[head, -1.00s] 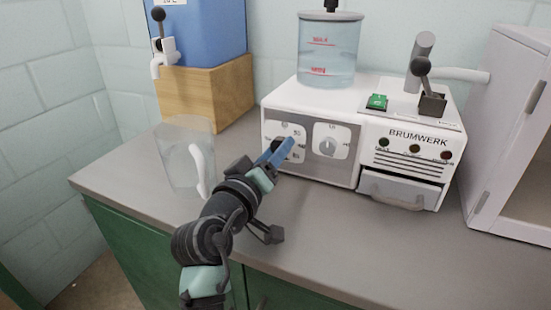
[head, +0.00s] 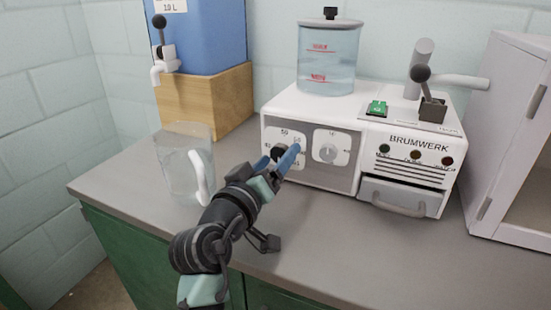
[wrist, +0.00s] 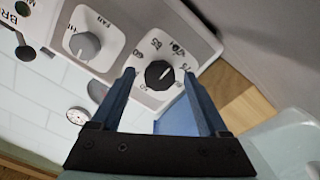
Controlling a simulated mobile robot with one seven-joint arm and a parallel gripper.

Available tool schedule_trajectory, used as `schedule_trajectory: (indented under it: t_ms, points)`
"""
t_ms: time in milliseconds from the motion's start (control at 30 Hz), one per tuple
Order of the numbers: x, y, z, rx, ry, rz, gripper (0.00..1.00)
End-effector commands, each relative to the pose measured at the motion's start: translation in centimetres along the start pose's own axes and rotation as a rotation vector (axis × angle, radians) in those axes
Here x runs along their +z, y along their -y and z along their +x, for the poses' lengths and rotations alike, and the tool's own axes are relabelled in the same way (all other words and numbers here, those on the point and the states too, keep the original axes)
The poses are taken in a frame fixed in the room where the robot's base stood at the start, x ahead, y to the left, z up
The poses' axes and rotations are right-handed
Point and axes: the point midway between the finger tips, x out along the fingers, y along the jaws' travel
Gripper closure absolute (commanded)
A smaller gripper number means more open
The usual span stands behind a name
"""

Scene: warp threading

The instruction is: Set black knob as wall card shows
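The black knob (wrist: 158,75) sits on a white dial plate with numbers around it on the front of the BRUMWERK machine (head: 310,178). A white line on the knob points to the upper right in the wrist view. My gripper (wrist: 160,74) is open, with one blue finger on each side of the knob and a visible gap to each. In the head view my gripper (head: 279,156) is at the dial and partly covers the knob (head: 281,150). I cannot identify a wall card in any view.
A grey knob (head: 328,152) is to the right. A clear pitcher (head: 180,165) stands close to the left of my arm. A blue tank (head: 210,35) on a wooden block (head: 215,98) is behind. A white cabinet (head: 507,140) is at right. The front counter is mostly clear.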

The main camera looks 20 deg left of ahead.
Motion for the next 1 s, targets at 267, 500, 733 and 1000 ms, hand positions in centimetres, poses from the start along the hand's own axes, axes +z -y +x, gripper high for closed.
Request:
schedule_trajectory:
  t_ms: [267, 500, 733, 1000]
  points:
    - [-0.1, 0.0, -0.1, 0.000, -0.002, 0.000, 0.22]
    - [-0.2, 0.0, -2.9, -0.002, -0.003, 0.000, 0.22]
    - [-0.1, 0.0, -8.2, -0.003, -0.002, -0.001, 0.22]
    - [0.0, 0.1, -12.2, -0.002, 0.000, -0.001, 0.22]
